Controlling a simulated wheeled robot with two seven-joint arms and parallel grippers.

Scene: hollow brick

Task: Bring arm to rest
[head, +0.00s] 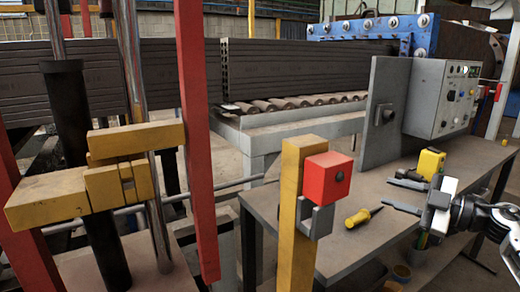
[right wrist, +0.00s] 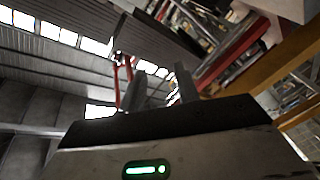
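My right gripper (head: 387,193) comes in from the right edge in the head view. It is over the right part of the workbench (head: 345,262). Its two dark fingers are apart with nothing between them. In the right wrist view the fingers (right wrist: 158,85) also stand apart and empty, against the hall roof and red and yellow framework. My left arm and left gripper are not in view.
A yellow screwdriver (head: 358,218) lies on the bench, left of my right gripper. A yellow device (head: 430,163) stands beyond the gripper. A grey control box (head: 440,97) stands behind. A yellow post (head: 293,220) carries a red box (head: 327,178). Hollow bricks (head: 290,68) fill the back.

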